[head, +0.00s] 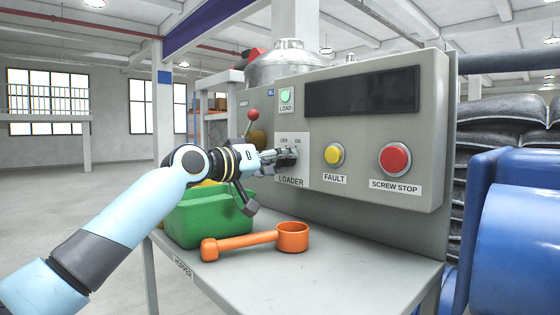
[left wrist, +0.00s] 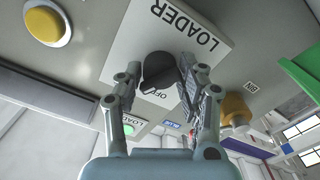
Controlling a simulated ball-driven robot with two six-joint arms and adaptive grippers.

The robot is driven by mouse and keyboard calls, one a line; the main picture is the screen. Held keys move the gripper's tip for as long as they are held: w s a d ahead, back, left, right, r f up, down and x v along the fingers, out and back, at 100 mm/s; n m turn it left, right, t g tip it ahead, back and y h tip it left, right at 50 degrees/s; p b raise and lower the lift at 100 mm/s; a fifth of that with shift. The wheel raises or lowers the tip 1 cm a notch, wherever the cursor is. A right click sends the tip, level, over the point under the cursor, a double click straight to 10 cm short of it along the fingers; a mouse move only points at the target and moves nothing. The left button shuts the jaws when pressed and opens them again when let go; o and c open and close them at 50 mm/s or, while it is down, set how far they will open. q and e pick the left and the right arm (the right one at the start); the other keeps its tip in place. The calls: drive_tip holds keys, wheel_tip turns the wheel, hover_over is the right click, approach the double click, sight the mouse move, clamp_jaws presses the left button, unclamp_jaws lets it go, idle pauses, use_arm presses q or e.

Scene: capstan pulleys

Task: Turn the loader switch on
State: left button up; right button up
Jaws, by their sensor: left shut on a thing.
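The loader switch is a dark rotary knob (left wrist: 158,70) on a light plate (left wrist: 205,22) marked LOADER, with OFF and ON above the knob in the head view. My left gripper (head: 284,157) reaches the plate from the left and is shut on the knob; it also shows in the left wrist view (left wrist: 160,83), one finger on each side of the knob. The fingers cover much of the switch in the head view, so I cannot tell which way it points. My right gripper is in neither view.
A green LOAD light (head: 287,95) is above the switch. A yellow FAULT button (head: 334,155) and a red SCREW STOP button (head: 395,159) are to its right. A green bin (head: 200,225) and an orange scoop (head: 245,242) are on the shelf below. A red-tipped lever (head: 253,115) stands close above my gripper.

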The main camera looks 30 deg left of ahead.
use_arm(q)
drive_tip(key=o, duration=0.9)
drive_tip(key=shift+f, duration=0.15)
drive_tip(key=shift+o, duration=0.8)
drive_tip(key=v, duration=1.2)
